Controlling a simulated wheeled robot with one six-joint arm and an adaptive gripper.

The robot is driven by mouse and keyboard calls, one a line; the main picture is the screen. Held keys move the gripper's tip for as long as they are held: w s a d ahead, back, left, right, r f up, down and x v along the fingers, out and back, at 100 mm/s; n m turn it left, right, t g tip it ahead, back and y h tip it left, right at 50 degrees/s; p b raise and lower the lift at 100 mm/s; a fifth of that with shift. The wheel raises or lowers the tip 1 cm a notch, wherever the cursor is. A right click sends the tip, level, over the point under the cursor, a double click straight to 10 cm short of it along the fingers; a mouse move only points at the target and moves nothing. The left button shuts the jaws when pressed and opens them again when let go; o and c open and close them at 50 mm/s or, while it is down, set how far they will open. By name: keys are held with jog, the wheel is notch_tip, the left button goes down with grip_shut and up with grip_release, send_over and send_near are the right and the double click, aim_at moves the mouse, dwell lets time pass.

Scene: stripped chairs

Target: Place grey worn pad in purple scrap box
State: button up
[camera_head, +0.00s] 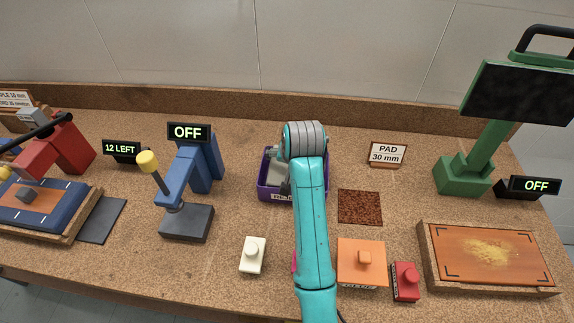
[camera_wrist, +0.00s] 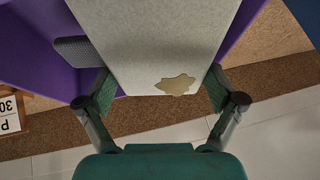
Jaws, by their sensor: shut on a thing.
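The purple scrap box (camera_head: 265,190) stands on the bench in the middle of the head view, partly hidden by my arm. Its purple walls fill the upper left of the wrist view (camera_wrist: 40,55). The grey worn pad (camera_wrist: 150,35) is a pale speckled slab with a tan worn patch near one edge. My gripper (camera_wrist: 160,90) is shut on the pad, one finger at each side. The pad and gripper are at the box, with purple wall showing on both sides of the pad in the wrist view. I cannot tell whether the pad touches the box floor.
A darker grey textured piece (camera_wrist: 75,50) shows beside the pad within the purple box. A blue press (camera_head: 190,190) stands left of the box, a brown square mat (camera_head: 360,207) right. A "PAD 30 mm" sign (camera_head: 388,154) stands behind.

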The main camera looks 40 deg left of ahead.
jog(key=shift+d+f, duration=0.15)
jog(key=shift+f, duration=1.25)
jog(key=shift+f, duration=0.2)
jog(key=o, duration=0.8)
jog(key=shift+w, duration=0.1)
jog(key=shift+r, duration=0.2)
jog(key=v, duration=1.2)
